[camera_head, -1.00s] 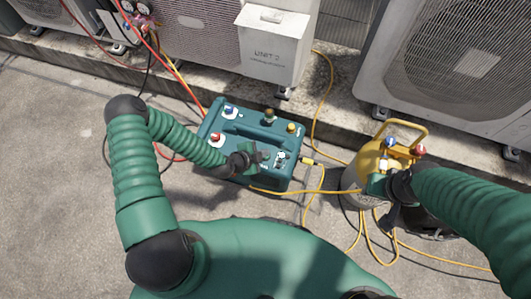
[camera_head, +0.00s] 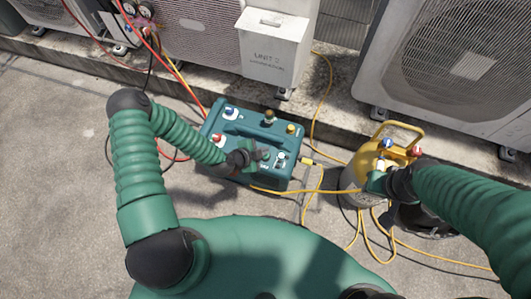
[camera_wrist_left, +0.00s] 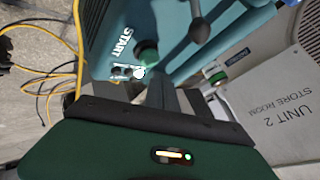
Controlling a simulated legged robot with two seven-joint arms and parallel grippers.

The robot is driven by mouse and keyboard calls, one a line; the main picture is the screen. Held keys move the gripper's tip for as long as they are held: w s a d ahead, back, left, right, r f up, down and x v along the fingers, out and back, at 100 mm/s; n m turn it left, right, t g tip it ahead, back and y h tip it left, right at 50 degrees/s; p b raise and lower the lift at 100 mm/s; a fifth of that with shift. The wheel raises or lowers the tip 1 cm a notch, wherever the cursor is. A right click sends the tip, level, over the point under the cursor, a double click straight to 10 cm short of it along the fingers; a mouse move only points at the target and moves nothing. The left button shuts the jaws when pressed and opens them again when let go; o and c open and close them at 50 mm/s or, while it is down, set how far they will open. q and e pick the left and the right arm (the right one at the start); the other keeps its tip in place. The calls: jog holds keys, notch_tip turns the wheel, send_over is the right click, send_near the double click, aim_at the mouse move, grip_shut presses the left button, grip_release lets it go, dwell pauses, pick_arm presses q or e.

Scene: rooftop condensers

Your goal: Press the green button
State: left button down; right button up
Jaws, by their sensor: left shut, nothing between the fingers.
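The teal machine (camera_head: 215,120) stands on the ground in the middle of the head view. In the head view the gripper hides that spot. My right gripper (camera_head: 375,182) is beside the yellow-topped tank (camera_head: 352,180); its jaws are unclear.
A small white-plated control (camera_head: 281,158) lies right of my left gripper. Blue (camera_head: 230,112), red (camera_head: 217,138) and yellow (camera_head: 291,129) knobs stand on the machine. Behind it are a grey UNIT 2 box (camera_head: 270,55) and large condensers (camera_head: 450,65). Yellow hoses cross the ground.

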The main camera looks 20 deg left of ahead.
pick_arm(q)
jog(key=shift+r+p, duration=1.95)
jog(key=shift+r, duration=0.45)
jog(key=shift+f, duration=0.1)
